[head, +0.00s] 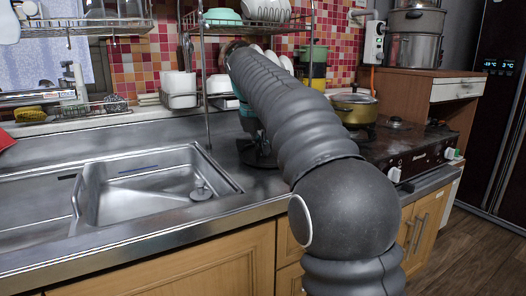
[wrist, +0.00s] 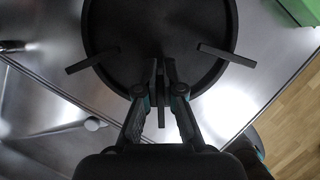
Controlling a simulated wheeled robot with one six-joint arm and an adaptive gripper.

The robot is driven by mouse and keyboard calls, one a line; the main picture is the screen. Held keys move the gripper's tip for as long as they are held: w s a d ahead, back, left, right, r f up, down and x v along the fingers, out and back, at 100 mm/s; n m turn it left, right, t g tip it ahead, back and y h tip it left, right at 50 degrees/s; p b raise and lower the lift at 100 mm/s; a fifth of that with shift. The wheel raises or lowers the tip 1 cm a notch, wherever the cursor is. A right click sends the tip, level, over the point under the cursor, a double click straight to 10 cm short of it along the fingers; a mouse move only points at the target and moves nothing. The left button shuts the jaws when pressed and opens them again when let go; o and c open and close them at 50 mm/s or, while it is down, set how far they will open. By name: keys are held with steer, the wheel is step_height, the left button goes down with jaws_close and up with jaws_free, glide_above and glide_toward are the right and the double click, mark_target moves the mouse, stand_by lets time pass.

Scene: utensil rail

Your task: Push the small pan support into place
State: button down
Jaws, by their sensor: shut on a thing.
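The small pan support (wrist: 150,28) is a dark round piece with several flat prongs around its rim. In the wrist view it lies at the top middle, over the steel counter. My gripper (wrist: 164,72) is shut on the prong nearest to me. In the head view the pan support (head: 258,156) shows as a dark shape on the counter between sink and stove, partly hidden by my arm. My gripper (head: 246,118) is just above it, mostly hidden behind my arm. I cannot tell whether the support touches the counter.
The gas stove (head: 405,150) stands to the right, with a lidded yellow pot (head: 354,108) on it. The sink (head: 150,185) is to the left. A wire dish rack (head: 250,25) hangs above, and its post (head: 206,110) stands left of my gripper.

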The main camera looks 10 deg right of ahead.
step_height(320, 180, up, 3)
steer(key=shift+f, duration=0.15)
steer(key=s+d+r, duration=0.3)
steer(key=d+r, duration=0.4)
steer(key=d, duration=0.4)
steer(key=shift+d, duration=0.15)
